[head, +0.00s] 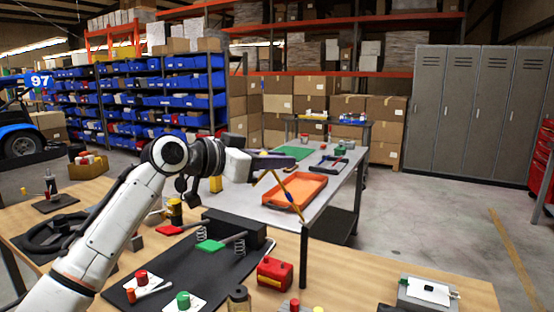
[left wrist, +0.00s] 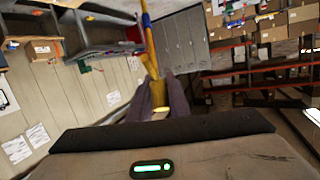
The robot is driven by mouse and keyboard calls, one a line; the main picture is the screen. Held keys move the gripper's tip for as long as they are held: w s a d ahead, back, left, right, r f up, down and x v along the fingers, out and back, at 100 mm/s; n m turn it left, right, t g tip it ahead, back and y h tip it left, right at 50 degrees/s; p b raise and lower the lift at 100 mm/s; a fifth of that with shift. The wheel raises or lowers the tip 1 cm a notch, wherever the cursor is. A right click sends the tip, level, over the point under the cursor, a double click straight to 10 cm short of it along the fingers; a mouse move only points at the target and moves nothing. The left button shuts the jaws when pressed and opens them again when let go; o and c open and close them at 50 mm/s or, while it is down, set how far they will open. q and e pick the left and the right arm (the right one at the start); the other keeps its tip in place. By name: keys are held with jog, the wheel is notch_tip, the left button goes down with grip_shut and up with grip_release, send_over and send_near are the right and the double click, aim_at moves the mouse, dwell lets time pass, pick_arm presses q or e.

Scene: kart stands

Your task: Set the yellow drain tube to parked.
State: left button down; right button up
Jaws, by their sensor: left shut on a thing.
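The yellow drain tube (head: 292,202) is thin and has a blue band. It slants in the head view from my left gripper (head: 272,163) down to the right, where its lower end meets the top of a dark upright post (head: 304,258). My left gripper's dark fingers are closed around the tube's upper part. In the left wrist view the tube (left wrist: 149,42) runs between the fingers (left wrist: 159,98) and away toward the top, with its blue band near the top edge. Any marking for the parked position cannot be made out. My right gripper is not in view.
A red can (head: 274,274), a black plate with red and green pedals (head: 210,245) and a steering wheel (head: 55,236) are on the wooden bench. An orange tray (head: 322,183) lies on the grey table behind. Grey lockers (head: 480,110) stand at the back right.

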pick_arm(q)
jog(key=shift+d+f, duration=0.1)
jog(key=shift+f, duration=0.55)
jog(key=c, duration=1.8)
grip_release()
jog(key=shift+c, duration=0.2)
jog(key=shift+o, duration=0.8)
jog(key=shift+w+d+r, duration=0.1)
jog(key=shift+w+d, duration=0.05)
jog(key=shift+r, duration=0.2)
jog(key=b+v, duration=0.2)
jog(key=v, duration=0.8)
jog(key=shift+a, duration=0.2)
